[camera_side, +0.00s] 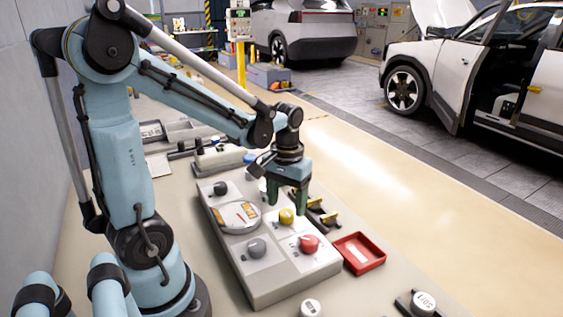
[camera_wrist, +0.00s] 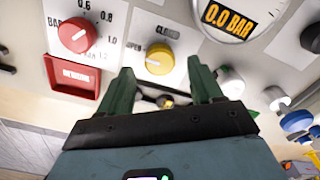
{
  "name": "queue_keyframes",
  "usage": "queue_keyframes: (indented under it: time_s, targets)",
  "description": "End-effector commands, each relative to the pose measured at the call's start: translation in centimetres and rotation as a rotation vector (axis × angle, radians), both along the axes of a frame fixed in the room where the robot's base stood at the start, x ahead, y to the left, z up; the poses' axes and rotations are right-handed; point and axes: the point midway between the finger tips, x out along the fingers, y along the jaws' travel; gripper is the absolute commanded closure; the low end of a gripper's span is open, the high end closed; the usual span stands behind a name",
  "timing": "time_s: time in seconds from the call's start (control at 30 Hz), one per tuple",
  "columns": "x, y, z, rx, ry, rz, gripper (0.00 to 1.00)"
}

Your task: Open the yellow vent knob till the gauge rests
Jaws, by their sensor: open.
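The yellow vent knob (camera_side: 286,216) sits on the sloped grey panel, behind the red knob. In the wrist view the yellow knob (camera_wrist: 159,60) has the labels OPEN to its left and CLOSED above it; its exact pointer angle is too small to read. The round gauge (camera_side: 240,216) lies left of the knob in the side view. In the wrist view the gauge (camera_wrist: 231,19) is cut off by the top edge and its display reads 0.0 BAR. My gripper (camera_side: 288,208) is open and empty just by the yellow knob. In the wrist view the knob shows beyond and between the fingertips (camera_wrist: 161,72).
The red knob (camera_side: 309,244) with a bar scale and a grey knob (camera_side: 257,248) stand close by on the panel. A red tray (camera_side: 378,262) lies right of the panel. Several small fittings (camera_side: 325,213) lie behind it. The front bench is mostly clear.

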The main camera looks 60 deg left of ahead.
Motion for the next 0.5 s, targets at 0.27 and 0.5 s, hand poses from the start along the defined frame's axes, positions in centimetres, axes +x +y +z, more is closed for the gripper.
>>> queue_keyframes:
  time_s: [0.27,0.5]
  targets:
    - [0.0,0.0,4.1,0.0,0.0,0.0,0.35]
    - [0.0,0.0,7.5,0.0,0.001,0.0,0.35]
